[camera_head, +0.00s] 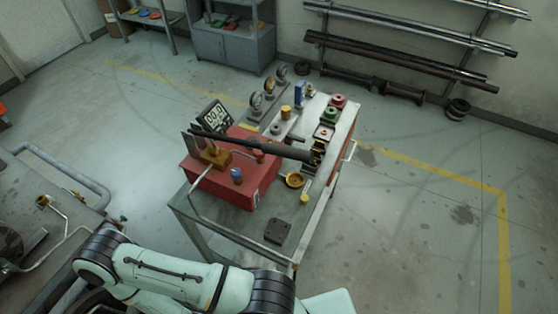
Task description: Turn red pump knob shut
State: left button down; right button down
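The red pump (247,197), a red box-like unit, stands on a grey wheeled cart (222,217). A small blue knob (237,174) sits on its top, and a small red part (258,154) shows behind it, partly under a long dark bar. A brass-coloured fitting (214,157) is at the top left. I cannot tell which part is the knob or whether it is open. A pale green arm of mine crosses the bottom of the view, in front of the cart. Neither gripper is in view.
A digital display (214,115) and gauges (256,101) stand behind the pump. Red (338,100) and green (331,114) round parts lie at the cart's far right. A workbench (75,215) with pipes is at left. Floor right of the cart is clear.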

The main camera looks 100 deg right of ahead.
aim_at(258, 153)
jog(key=k+j+z, duration=0.2)
jog(key=z, duration=0.3)
jog(key=k+z, duration=0.5)
jog(key=l+z, duration=0.2)
jog(key=z, duration=0.55)
jog(key=i+j+z, duration=0.2)
jog(key=z, duration=0.25)
jog(key=i+j+z, duration=0.1)
jog(key=j+z, duration=0.15)
jog(key=z, duration=0.2)
jog(key=i+j+z, duration=0.1)
jog(key=j+z, duration=0.35)
jog(key=i+j+z, duration=0.1)
jog(key=z, duration=0.35)
jog(key=k+l+u, duration=0.1)
jog(key=l, duration=0.2)
jog(key=k+l+u, duration=0.25)
jog(key=l, duration=0.35)
jog(key=i+j, duration=0.15)
jog(key=j, duration=0.2)
jog(key=i+j, duration=0.15)
jog(key=j, duration=0.2)
jog(key=i+j, duration=0.15)
jog(key=j, duration=0.15)
